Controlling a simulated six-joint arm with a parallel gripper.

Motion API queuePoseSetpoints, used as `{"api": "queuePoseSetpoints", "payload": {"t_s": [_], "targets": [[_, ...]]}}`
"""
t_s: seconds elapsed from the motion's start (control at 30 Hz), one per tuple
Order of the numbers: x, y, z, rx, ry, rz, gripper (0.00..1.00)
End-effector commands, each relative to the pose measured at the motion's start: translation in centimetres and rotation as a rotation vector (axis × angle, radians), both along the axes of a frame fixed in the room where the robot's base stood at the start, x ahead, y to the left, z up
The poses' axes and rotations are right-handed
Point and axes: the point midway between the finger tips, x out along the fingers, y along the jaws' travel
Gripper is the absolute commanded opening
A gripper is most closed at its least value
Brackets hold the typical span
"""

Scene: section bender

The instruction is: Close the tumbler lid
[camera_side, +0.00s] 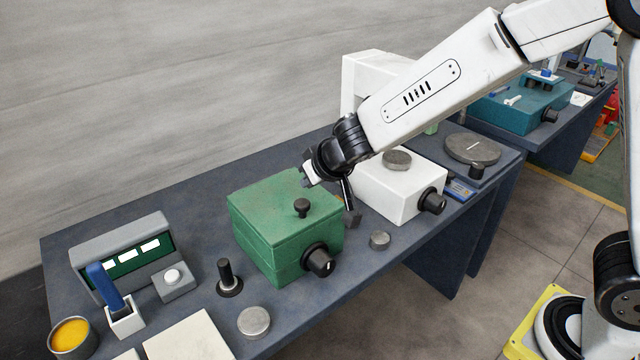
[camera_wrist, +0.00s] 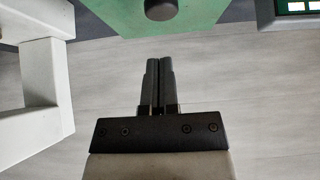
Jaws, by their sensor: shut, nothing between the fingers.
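The tumbler is a green box (camera_side: 262,256) with a black dial (camera_side: 319,261) on its front. Its green lid (camera_side: 262,205) lies flat on top, with a thin seam below it and a black knob (camera_side: 302,207) on it.
A white machine (camera_side: 400,190) stands close on the right, its frame also in the wrist view (camera_wrist: 48,75). A small grey disc (camera_side: 379,240) lies in front. A black upright peg (camera_side: 229,275) and a grey display unit (camera_side: 122,255) stand left.

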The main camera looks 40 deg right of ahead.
Motion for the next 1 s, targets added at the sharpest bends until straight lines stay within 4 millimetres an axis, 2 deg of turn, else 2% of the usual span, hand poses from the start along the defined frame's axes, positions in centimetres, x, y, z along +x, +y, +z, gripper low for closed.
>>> {"api": "queuePoseSetpoints", "payload": {"t_s": [1.0], "targets": [[-6.9, 0.0, -2.5, -0.001, 0.003, 0.002, 0.00]]}}
